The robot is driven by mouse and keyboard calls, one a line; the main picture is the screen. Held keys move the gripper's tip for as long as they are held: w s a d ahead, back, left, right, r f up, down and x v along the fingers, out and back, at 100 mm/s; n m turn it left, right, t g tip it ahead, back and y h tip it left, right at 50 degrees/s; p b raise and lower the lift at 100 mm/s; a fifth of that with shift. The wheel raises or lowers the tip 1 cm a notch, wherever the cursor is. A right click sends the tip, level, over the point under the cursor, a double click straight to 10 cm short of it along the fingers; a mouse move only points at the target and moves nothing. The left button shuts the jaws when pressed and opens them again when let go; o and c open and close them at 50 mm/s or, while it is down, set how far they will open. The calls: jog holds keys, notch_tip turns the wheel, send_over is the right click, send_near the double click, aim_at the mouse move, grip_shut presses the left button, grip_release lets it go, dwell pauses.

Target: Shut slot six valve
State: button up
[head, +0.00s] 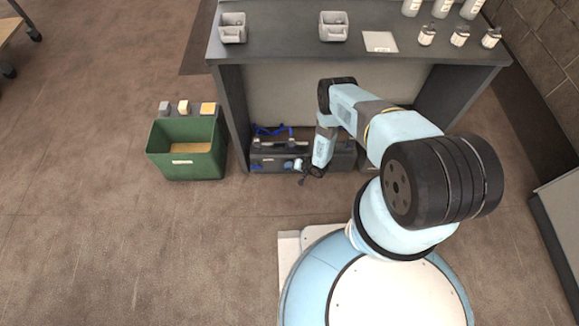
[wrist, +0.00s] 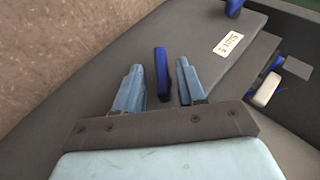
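A dark valve box (head: 265,158) sits on the floor under the bench, with blue parts on top. In the wrist view, a blue valve lever (wrist: 161,72) stands between the two light blue fingers of my gripper (wrist: 158,88). The fingers are open, with a gap on each side of the lever. A white label (wrist: 229,42) lies on the dark surface to the right; its writing is tilted and too small to read surely. In the head view my gripper (head: 311,170) is low at the front of the box, and the lever between its fingers cannot be made out.
More blue handles show in the wrist view, at the top (wrist: 234,7) and at the right (wrist: 270,66), beside a pale rounded part (wrist: 265,90). The bench top (head: 280,50) overhangs the box. A green bin (head: 188,165) stands to the left; the floor in front is clear.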

jog(key=shift+w+a+f, duration=0.15)
jog(key=shift+a+f, duration=0.2)
jog(key=shift+a, duration=0.1)
jog(key=shift+c, duration=0.5)
